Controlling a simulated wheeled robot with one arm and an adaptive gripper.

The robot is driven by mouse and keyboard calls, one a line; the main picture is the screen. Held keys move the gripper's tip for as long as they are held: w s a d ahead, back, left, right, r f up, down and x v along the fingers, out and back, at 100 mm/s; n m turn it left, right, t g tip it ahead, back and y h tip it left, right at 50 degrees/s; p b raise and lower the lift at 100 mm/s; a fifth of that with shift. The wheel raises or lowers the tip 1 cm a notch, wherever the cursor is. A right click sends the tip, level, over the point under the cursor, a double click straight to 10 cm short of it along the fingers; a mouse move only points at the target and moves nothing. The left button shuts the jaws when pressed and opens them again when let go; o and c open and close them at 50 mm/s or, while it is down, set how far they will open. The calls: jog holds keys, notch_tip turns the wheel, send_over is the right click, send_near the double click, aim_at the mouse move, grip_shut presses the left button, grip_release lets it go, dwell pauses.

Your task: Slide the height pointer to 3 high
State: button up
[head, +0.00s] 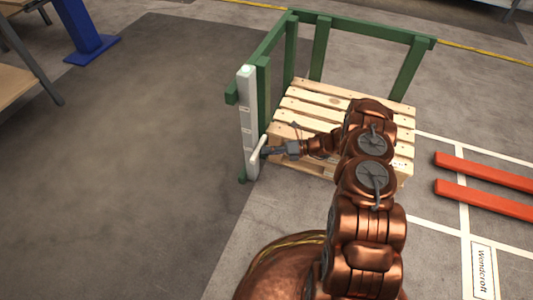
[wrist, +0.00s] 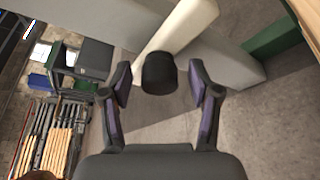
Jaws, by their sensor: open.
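The height pointer is a cream bar (head: 258,150) on the lower part of a pale upright scale post (head: 248,115) with several marks. In the wrist view the cream pointer (wrist: 180,30) slants across the top and a dark round knob (wrist: 159,73) shows at its near end. My gripper (head: 270,151) reaches the pointer from the right in the head view. In the wrist view my gripper (wrist: 160,88) is open, with one finger on each side of the knob and gaps between. The mark labels are too small to read.
A green frame (head: 365,28) stands around a wooden pallet (head: 325,95) behind the post. Red forks (head: 485,172) lie at the right. A blue stand (head: 85,30) and a shelf (head: 15,80) are at the left. The floor left of the post is clear.

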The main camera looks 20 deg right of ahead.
jog(key=shift+w+a, duration=0.1)
jog(key=shift+a, duration=0.35)
jog(key=shift+c, duration=0.2)
jog(key=shift+f, duration=0.1)
grip_shut()
